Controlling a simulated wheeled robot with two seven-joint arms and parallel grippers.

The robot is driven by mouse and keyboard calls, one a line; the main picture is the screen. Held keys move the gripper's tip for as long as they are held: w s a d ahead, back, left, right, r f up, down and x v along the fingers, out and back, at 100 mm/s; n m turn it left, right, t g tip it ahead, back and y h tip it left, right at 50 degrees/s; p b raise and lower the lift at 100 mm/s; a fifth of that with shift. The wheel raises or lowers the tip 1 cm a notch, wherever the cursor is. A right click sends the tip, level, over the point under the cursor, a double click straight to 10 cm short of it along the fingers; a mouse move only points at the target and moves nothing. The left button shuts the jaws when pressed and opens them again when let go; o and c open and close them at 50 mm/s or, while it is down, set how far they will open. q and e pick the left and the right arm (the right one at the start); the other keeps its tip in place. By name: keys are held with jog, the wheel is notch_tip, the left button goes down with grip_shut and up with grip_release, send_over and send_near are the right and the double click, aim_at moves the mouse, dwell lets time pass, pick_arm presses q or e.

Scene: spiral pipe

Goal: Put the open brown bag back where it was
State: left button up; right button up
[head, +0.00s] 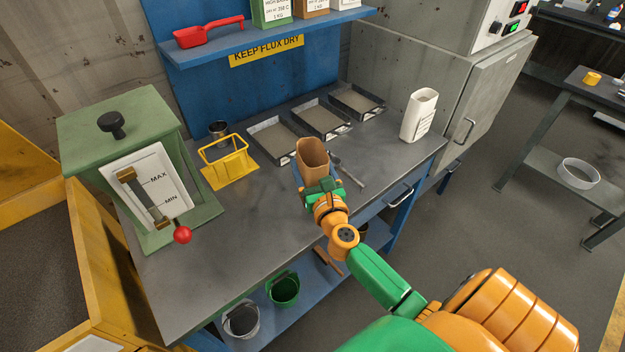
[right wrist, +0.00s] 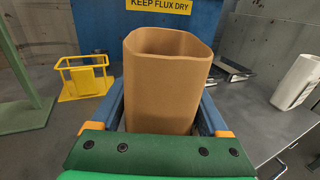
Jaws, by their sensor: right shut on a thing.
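The open brown bag (head: 312,157) is upright at the middle of the grey workbench (head: 265,215), with its open mouth facing up. It also fills the middle of the right wrist view (right wrist: 165,80). My right gripper (head: 318,178) is shut on it, with blue fingers (right wrist: 165,115) on both sides of the bag. The bag's base is hidden behind my gripper, so I cannot tell whether it touches the bench. The blue shelf (head: 270,38) above the bench carries a green, a brown and a white bag. My left gripper is not in view.
Several grey trays of powder (head: 320,118) lie behind the bag. A white bag (head: 419,115) stands at the bench's right end. A yellow stand (head: 228,162) and a green hopper (head: 135,160) stand to the left. A red scoop (head: 208,34) lies on the shelf. The front left bench top is clear.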

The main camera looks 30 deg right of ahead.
aim_at(307, 165)
notch_tip(307, 165, down, 4)
jog(key=shift+d+r+b, duration=0.15)
jog(key=shift+b, duration=1)
jog(key=shift+r, duration=0.1)
jog(key=shift+w, duration=0.1)
jog(key=shift+f, duration=0.3)
jog(key=o, duration=1.5)
jog(key=shift+r, duration=0.1)
jog(key=shift+r, duration=0.15)
